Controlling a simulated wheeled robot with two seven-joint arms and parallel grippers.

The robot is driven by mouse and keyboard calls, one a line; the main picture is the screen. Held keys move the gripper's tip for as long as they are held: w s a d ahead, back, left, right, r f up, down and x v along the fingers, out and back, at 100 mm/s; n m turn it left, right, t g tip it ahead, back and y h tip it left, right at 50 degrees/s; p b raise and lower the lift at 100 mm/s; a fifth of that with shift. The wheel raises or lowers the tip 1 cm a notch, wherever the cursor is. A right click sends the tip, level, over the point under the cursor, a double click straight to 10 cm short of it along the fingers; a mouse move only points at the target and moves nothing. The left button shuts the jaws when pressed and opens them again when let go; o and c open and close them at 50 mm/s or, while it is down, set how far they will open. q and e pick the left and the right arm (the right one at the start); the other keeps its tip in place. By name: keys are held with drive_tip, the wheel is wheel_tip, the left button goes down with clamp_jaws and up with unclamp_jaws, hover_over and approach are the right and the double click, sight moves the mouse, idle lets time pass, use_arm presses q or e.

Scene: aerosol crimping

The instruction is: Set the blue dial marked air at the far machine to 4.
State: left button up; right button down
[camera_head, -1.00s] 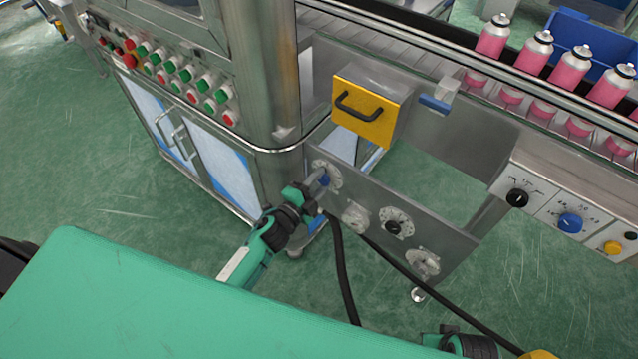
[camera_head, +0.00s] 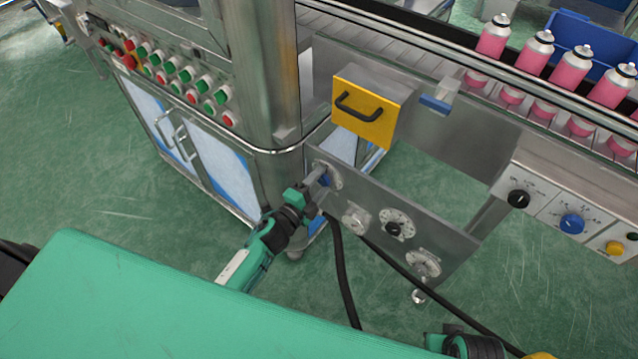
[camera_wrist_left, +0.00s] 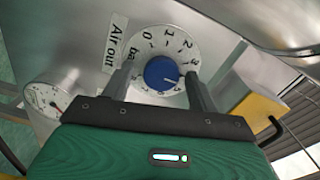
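The blue air dial (camera_wrist_left: 161,73) sits on a round white scale with black numbers, beside an "Air out" label (camera_wrist_left: 115,42). Its pale pointer mark faces the lower right in the left wrist view, on the side of the higher numbers; the exact number is unclear. In the head view the dial (camera_head: 325,181) is partly hidden at the upper left of the metal panel (camera_head: 448,240). My left gripper (camera_head: 318,177) is at it. In the left wrist view its fingers (camera_wrist_left: 158,80) stand either side of the dial with gaps showing. My right gripper is not recognisable.
Other dials and gauges (camera_head: 396,222) line the same panel. A yellow box with a black handle (camera_head: 366,110) sits just above. Black hoses (camera_head: 345,270) hang below. A teal surface (camera_head: 150,300) fills the lower left; green floor shows beyond.

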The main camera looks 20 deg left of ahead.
use_arm(q)
drive_tip(key=v, duration=1.3)
drive_tip(key=shift+s, duration=0.35)
use_arm(e)
drive_tip(key=shift+r, duration=0.45)
use_arm(q)
drive_tip(key=shift+a+r, duration=0.1)
use_arm(e)
drive_tip(key=shift+f, duration=0.1)
